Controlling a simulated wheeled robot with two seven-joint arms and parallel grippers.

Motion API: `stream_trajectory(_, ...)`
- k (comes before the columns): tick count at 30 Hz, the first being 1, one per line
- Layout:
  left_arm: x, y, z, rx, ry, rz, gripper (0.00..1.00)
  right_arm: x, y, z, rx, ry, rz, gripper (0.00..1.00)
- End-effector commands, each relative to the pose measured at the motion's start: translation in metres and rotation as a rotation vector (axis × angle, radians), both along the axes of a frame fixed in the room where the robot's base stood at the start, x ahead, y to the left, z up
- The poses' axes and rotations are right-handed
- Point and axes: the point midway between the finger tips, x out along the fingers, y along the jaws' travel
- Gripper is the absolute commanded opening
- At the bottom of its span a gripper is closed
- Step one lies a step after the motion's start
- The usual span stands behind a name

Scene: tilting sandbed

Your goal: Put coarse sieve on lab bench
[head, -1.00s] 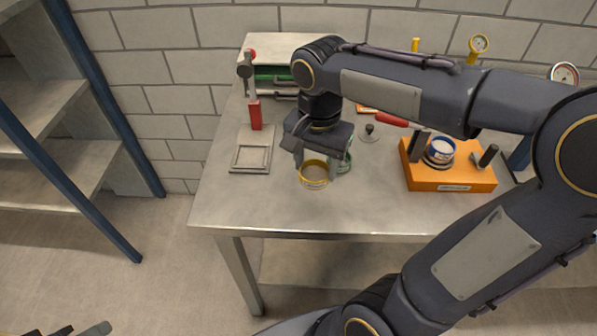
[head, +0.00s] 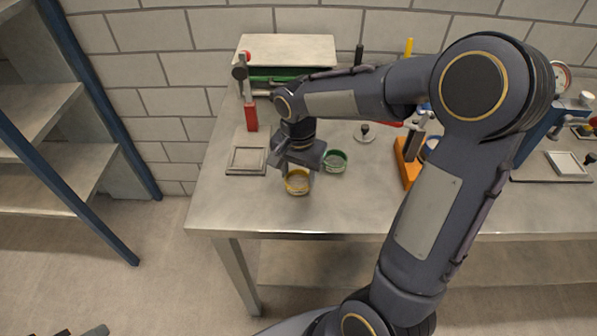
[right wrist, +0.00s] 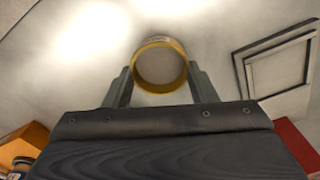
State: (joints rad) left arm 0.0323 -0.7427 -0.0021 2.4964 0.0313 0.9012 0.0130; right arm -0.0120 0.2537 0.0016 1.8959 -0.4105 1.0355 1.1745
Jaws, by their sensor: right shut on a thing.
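A round sieve with a yellow rim (head: 297,183) is between the fingers of my right gripper (head: 293,172), over the front left part of the lab bench (head: 245,215). The right gripper is shut on it. In the right wrist view the yellow-rimmed sieve (right wrist: 161,66) sits between the two fingertips (right wrist: 160,78), with its round mesh facing the camera. I cannot tell whether its base touches the bench. A green-rimmed sieve (head: 335,161) stands on the bench just right of it. Only a small part of my left gripper (head: 82,332) shows at the bottom left edge.
An orange block (head: 408,165) stands right, partly hidden by my arm. A metal box (head: 287,52) is at the back. The bench's front left is clear.

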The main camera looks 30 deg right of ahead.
Motion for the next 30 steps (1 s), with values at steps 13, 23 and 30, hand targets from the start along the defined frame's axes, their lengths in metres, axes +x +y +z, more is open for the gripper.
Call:
stream_trajectory(13, 0.0, 0.0, -0.003, 0.0, 0.0, 0.0, 0.36, 0.0, 0.0, -0.003, 0.0, 0.0, 0.0, 0.73)
stream_trajectory(23, 0.0, 0.0, 0.001, 0.0, 0.0, 0.0, 0.36, 0.001, 0.0, 0.011, 0.0, -0.004, -0.001, 0.73)
stream_trajectory(30, 0.0, 0.0, 0.003, 0.0, 0.0, 0.0, 0.36, 0.001, 0.0, 0.061, 0.001, -0.006, 0.0, 0.73)
